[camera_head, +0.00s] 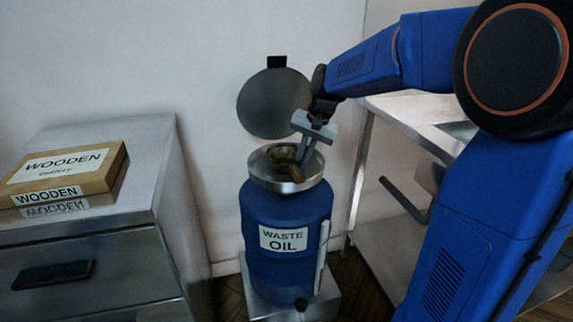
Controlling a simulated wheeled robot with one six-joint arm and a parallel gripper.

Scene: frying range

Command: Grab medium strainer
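A shiny metal bowl-shaped top (262,171) sits on the blue barrel labelled "WASTE OIL" (258,210). A small brownish rounded thing (283,155) shows inside it; it may be a strainer, but its size and mesh are too small to tell. My gripper (304,155) points down over the right side of the bowl-shaped top, close to the brownish thing. The fingers are seen nearly edge-on, so I cannot tell whether they are open, shut or touching anything. The inside of the bowl-shaped top is partly hidden.
A grey disc (273,104) with a black block stands upright behind the barrel against the wall. A cardboard "WOODEN cutlery" box (70,166) lies on the steel cabinet (130,150) at left. A steel table (400,110) stands at right, partly behind my arm.

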